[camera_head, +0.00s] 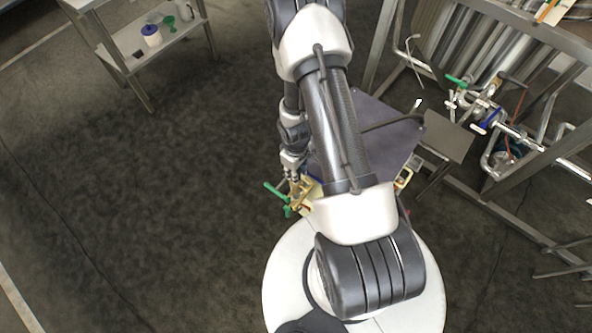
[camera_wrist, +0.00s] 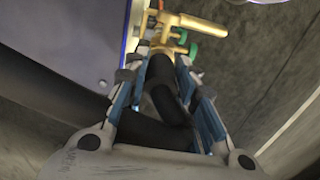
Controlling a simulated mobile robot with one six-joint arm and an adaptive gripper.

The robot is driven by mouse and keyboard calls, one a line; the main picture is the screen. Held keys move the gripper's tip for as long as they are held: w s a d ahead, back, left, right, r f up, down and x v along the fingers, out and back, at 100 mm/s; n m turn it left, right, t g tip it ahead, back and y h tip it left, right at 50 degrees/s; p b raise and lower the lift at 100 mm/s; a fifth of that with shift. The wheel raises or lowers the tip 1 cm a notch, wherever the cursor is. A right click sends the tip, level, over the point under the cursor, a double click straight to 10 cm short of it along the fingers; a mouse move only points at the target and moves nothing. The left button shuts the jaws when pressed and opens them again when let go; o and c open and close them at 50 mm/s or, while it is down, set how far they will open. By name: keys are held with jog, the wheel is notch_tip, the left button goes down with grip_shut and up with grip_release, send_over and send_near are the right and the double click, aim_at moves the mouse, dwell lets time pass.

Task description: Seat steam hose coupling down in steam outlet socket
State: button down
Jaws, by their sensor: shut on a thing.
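My gripper (camera_wrist: 162,64) is shut, its blue-padded fingers on either side of the steam hose coupling (camera_wrist: 164,88), whose black body fills the gap between them in the wrist view. A brass fitting with green levers (camera_wrist: 177,25) lies just beyond the fingertips; I cannot tell whether it is joined to the black piece. In the camera_head view my gripper (camera_head: 295,178) points down beside my base, close to the brass and green parts (camera_head: 299,192). The steam outlet socket cannot be made out for certain in either view.
Pipework with green and blue handles (camera_head: 488,118) stands on a metal frame at the right. A dark plate (camera_head: 375,112) lies behind my arm, with a black hose across it. A low metal shelf (camera_head: 168,40) with small containers stands at upper left. The left floor is clear.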

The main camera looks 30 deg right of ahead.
jog(key=shift+f, duration=0.1)
jog(key=c, duration=1.2)
grip_release()
jog(key=shift+c, duration=0.2)
jog(key=shift+o, duration=0.3)
jog(key=o, duration=0.4)
jog(key=shift+r+p, duration=4.05)
